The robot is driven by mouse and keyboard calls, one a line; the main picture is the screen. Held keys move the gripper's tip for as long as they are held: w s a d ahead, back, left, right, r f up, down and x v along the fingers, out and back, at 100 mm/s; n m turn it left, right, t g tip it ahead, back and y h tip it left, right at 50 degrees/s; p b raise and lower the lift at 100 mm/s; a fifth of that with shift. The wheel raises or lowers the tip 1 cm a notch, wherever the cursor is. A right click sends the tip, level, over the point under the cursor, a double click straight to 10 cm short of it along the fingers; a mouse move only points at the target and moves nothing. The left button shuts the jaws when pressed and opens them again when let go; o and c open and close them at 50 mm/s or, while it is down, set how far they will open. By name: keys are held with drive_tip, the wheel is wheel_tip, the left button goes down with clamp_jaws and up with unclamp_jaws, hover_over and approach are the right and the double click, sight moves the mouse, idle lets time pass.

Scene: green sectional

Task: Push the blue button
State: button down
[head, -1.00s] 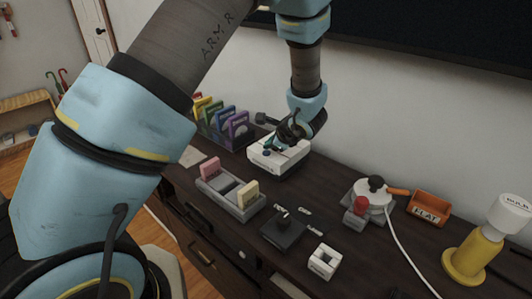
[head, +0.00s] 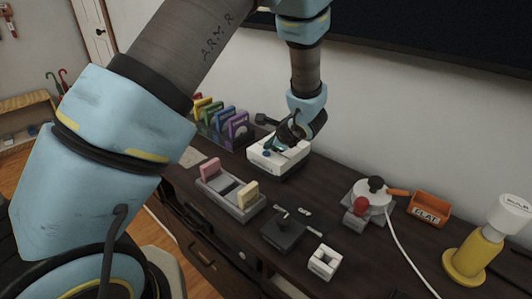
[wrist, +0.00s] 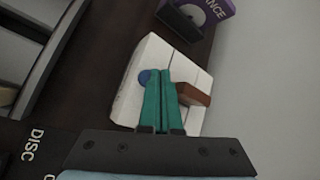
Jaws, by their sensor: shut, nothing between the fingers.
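The blue button (head: 267,154) is on the top of a white box (head: 262,166) on the dark cabinet. My gripper (head: 273,146) is over the box, right by the button. In the wrist view its teal fingers (wrist: 158,73) are shut together with nothing between them. The blue button (wrist: 144,77) shows just left of the fingertips there, partly hidden by them. The white box (wrist: 129,98) lies under the fingers. I cannot tell whether a fingertip touches the box or the button.
A brown block (wrist: 194,93) is on the box, right of my fingers. Coloured disc cases (head: 222,124) stand behind left.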

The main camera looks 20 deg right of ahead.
sight(269, 154)
drive_tip(key=shift+f, duration=0.15)
idle(0.5)
drive_tip(key=shift+f+b, duration=0.35)
drive_tip(key=shift+b, duration=0.4)
idle(0.4)
drive_tip(key=shift+r, duration=0.5)
wheel_tip(269, 154, up, 6)
drive_tip(key=p, duration=0.3)
idle(0.4)
